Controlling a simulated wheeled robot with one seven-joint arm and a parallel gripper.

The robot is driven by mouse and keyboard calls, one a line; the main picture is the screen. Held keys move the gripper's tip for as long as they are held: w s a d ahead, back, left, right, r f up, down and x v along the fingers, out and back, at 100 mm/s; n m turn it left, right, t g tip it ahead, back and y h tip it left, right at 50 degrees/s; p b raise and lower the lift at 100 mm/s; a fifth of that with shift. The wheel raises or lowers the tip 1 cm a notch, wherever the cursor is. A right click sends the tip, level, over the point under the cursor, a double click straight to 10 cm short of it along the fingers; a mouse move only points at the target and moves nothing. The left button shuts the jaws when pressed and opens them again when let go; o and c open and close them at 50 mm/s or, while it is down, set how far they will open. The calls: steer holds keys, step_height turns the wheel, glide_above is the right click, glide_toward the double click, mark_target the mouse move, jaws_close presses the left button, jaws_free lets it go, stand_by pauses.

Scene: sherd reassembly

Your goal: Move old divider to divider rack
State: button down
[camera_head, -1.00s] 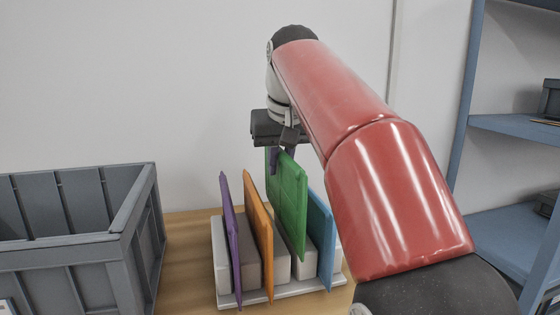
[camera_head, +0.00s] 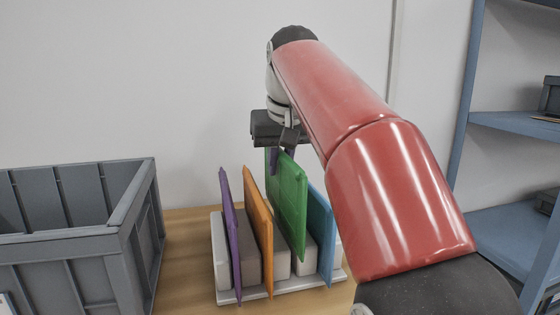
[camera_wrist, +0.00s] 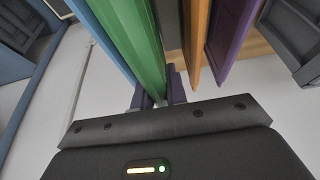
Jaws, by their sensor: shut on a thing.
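A white divider rack (camera_head: 284,290) stands on the wooden table and holds upright dividers. A purple divider (camera_head: 231,235), an orange divider (camera_head: 259,228) and a blue divider (camera_head: 320,232) stand in it. A green divider (camera_head: 290,198) sits between the orange and blue ones, its top higher than theirs. My gripper (camera_head: 281,155) is above the rack, shut on the top edge of the green divider. In the wrist view my two fingers (camera_wrist: 160,92) pinch the green divider (camera_wrist: 135,40).
A grey crate (camera_head: 125,222) stands left of the rack on the wooden table (camera_head: 185,255). A blue shelf unit (camera_head: 515,125) with dark boxes is at the right. A pale wall is behind.

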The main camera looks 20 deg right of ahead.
mark_target(280, 220)
steer(key=shift+f+b, duration=0.55)
steer(key=shift+f, duration=0.45)
steer(key=shift+f+b, duration=0.65)
steer(key=shift+f, duration=0.3)
steer(key=shift+f+b, duration=1.1)
steer(key=shift+f, duration=0.15)
steer(key=c, duration=1.3)
jaws_free()
